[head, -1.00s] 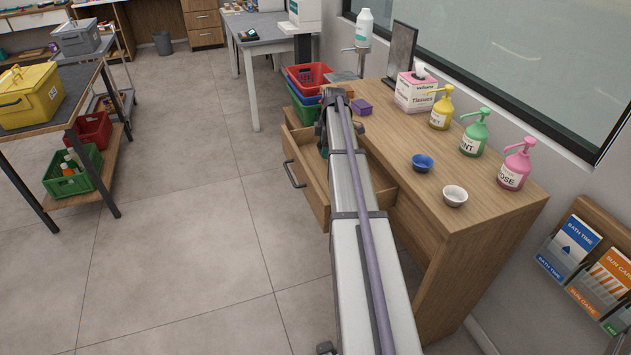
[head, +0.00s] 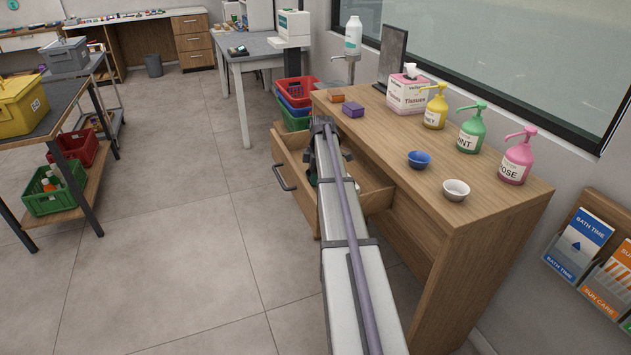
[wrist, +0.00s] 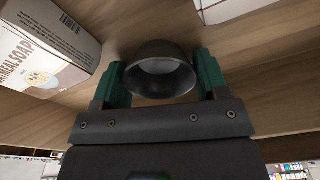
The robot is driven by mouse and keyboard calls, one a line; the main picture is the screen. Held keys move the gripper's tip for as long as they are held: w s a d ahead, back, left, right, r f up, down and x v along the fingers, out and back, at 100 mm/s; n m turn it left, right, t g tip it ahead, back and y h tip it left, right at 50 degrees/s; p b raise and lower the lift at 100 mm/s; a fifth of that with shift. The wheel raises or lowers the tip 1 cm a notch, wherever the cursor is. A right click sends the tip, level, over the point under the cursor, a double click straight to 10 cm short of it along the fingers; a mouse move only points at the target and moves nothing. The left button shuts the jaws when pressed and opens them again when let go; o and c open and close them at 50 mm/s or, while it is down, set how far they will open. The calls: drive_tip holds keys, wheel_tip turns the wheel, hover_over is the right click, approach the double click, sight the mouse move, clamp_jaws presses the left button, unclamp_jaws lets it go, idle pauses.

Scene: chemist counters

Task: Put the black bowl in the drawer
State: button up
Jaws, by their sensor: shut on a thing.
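The black bowl (wrist: 157,51) is between the two green fingers of my gripper (wrist: 163,72) in the wrist view, its opening turned partly toward the camera. My gripper is shut on it. The drawer (head: 300,199) stands pulled out from the wooden counter in the head view, its handle on the left. My arm reaches over the open drawer, and a bit of green from my gripper shows at it. The bowl is hidden behind my arm in the head view. I cannot tell whether the bowl touches the wood surface seen in the wrist view.
An oatmeal soap box (wrist: 48,45) lies left of the bowl in the wrist view. A blue bowl (head: 419,160), a white bowl (head: 456,190), pump bottles and a tissue box (head: 408,95) stand on the counter. Stacked baskets (head: 296,94) are behind the drawer.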

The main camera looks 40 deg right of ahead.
drive_tip(key=shift+f, duration=0.15)
drive_tip(key=o, duration=0.6)
drive_tip(key=shift+o, duration=0.2)
wheel_tip(320, 180, up, 13)
drive_tip(key=d+p, duration=0.1)
drive_tip(key=p, duration=1.1)
drive_tip(key=shift+s+f, duration=0.2)
drive_tip(key=shift+s, duration=0.2)
drive_tip(key=shift+d+f, duration=0.1)
